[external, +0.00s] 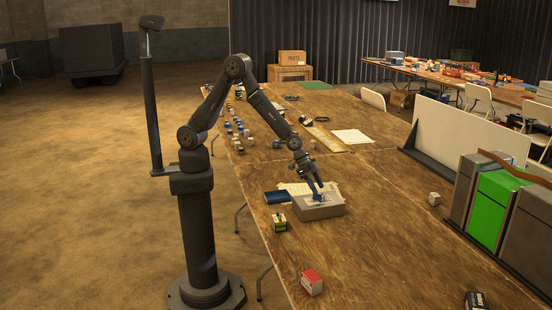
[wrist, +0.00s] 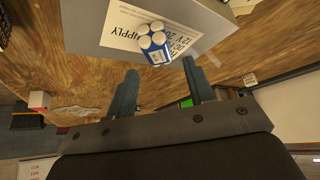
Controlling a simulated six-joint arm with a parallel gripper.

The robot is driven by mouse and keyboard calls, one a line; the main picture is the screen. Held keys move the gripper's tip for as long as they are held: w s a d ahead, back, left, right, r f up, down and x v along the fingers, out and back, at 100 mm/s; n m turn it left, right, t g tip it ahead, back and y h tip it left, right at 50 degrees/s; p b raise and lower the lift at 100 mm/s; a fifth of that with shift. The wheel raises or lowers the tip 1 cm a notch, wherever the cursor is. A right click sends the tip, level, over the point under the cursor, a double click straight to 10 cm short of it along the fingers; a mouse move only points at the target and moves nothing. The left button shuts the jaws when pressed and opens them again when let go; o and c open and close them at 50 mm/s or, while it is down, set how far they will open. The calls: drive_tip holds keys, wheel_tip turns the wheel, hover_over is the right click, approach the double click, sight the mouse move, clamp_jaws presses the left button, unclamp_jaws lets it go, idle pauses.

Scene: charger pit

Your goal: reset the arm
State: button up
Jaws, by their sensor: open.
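My gripper (external: 315,188) points down just above a grey box (external: 325,211) on the wooden table. In the wrist view my gripper (wrist: 160,67) is open, with its two blue-grey fingers apart. A blue and white pack of several cylinders (wrist: 154,46) is on the grey box (wrist: 90,12), over a white printed label (wrist: 118,30). The pack lies just beyond the fingertips, and I see no finger closed on it. The pack also shows in the external view (external: 319,197), partly hidden by the fingers.
A dark blue book (external: 277,197), a small green and black box (external: 279,222) and a red and white box (external: 312,282) stand near the left edge. Several small items line the far left edge. A green panel (external: 487,205) stands at right. The table between is mostly clear.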

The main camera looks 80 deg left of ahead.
drive_tip(key=s+d+r, duration=0.5)
drive_tip(key=s+r, duration=0.3)
drive_tip(key=s, duration=0.3)
drive_tip(key=w+d+m, duration=0.1)
drive_tip(key=w+d, duration=0.5)
drive_tip(key=d, duration=0.4)
drive_tip(key=w+d+r+m+g, duration=0.1)
drive_tip(key=w+d+m, duration=0.1)
drive_tip(key=w+d, duration=0.4)
drive_tip(key=shift+d+h, duration=0.4)
drive_tip(key=shift+d, duration=1.7)
